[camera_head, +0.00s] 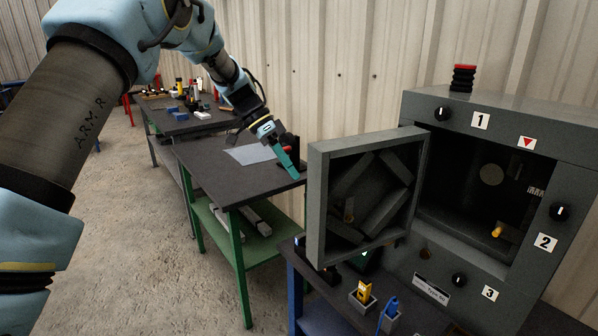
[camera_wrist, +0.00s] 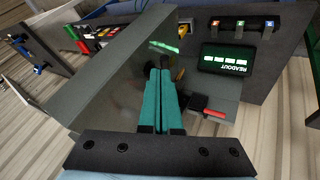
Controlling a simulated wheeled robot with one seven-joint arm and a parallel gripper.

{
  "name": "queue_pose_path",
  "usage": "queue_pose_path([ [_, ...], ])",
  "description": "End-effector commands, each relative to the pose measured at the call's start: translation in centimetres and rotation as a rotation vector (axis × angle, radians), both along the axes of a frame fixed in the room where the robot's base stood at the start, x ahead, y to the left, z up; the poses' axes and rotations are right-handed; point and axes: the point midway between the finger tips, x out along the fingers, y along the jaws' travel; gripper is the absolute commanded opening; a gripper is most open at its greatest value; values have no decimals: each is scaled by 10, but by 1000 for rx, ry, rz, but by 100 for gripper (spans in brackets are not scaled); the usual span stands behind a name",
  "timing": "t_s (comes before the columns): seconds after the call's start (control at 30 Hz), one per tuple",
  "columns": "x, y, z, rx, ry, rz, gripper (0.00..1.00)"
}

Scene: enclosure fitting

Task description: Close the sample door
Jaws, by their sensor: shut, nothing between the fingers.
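The sample door (camera_head: 318,205) is a thick grey square panel. The enclosure's dark opening is uncovered. My gripper (camera_head: 294,176) has teal fingers, held together and empty. In the head view they point down just left of the door's outer edge; I cannot tell whether they touch it. The shut fingers also show in the wrist view (camera_wrist: 162,75), beside a large grey surface I cannot identify surely.
A dark-topped table with green legs (camera_head: 240,230) stands behind my gripper, a sheet on it. Below the door, a yellow tool (camera_head: 364,291) and a blue one (camera_head: 390,308) stand in holders. The wrist view shows a lit readout (camera_wrist: 225,58) and a red-handled part (camera_wrist: 214,113) near the fingers.

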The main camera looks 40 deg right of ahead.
Motion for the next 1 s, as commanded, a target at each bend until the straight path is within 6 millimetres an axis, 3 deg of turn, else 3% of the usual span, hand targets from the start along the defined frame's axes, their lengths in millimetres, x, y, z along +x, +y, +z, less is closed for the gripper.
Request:
queue_pose_path([
  [0.3, -38, 6, -4, 1, 0, 0, 0],
  [0.83, -44, 8, -7, 0, -1, 3, 0],
  [1.0, -56, 6, -9, -2, -2, 24, 0],
])
